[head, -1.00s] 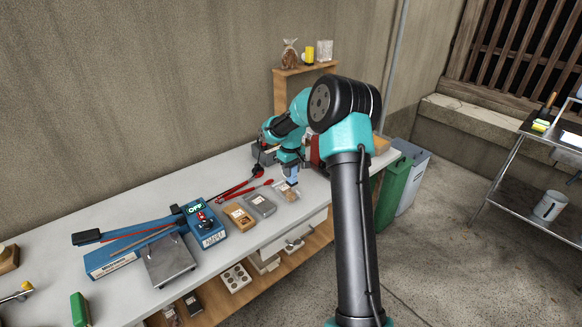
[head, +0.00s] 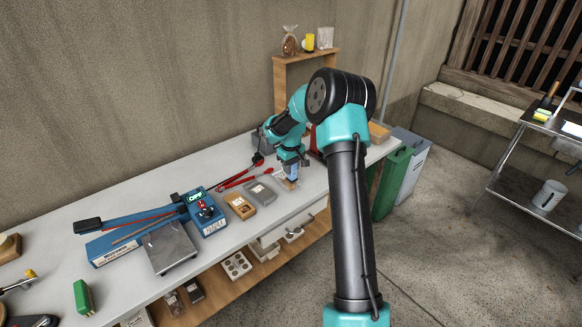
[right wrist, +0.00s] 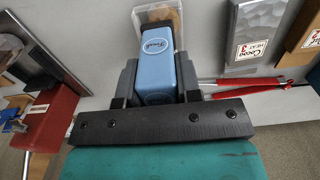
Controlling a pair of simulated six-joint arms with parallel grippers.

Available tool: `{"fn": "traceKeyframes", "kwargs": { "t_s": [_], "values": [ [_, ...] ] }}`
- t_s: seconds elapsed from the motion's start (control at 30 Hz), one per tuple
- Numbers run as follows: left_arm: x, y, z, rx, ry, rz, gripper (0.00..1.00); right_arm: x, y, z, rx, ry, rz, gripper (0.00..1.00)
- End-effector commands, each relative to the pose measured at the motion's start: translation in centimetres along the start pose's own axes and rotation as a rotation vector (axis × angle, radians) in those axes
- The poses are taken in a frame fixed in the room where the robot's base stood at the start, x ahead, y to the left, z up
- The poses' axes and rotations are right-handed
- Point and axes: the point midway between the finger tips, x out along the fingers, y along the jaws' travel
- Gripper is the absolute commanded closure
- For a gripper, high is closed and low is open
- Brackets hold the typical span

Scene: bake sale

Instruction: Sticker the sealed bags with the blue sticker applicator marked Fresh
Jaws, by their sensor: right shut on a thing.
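My right gripper (right wrist: 155,82) is shut on the blue sticker applicator (right wrist: 155,50), whose round label reads Fresh. In the head view the blue applicator (head: 291,171) points down at the far right part of the bench. A clear bag with brown contents (head: 284,181) lies there, partly hidden by the applicator. In the right wrist view the bag (right wrist: 174,17) shows just past the applicator's end; I cannot tell whether they touch. Another bag of brown contents (head: 289,42) stands on the wooden shelf at the back. My left gripper is not in view.
A grey tray (head: 261,193) and a brown tray (head: 240,206) lie left of the bag. Red-handled tools (head: 238,179) lie behind them. A blue sealer (head: 125,243) and a metal scale plate (head: 170,248) stand further left. Green and grey bins (head: 392,182) are beyond the bench's right end.

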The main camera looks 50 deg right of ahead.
Motion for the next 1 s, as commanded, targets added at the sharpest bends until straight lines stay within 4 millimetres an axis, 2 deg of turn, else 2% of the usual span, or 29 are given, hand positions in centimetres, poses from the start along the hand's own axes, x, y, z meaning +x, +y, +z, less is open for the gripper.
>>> {"fn": "traceKeyframes", "kwargs": {
  "t_s": [1.0],
  "values": [
    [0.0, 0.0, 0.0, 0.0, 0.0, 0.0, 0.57, 0.65, 0.02, -0.01, 0.0, 0.0, 0.0, 0.89]
  ]
}}
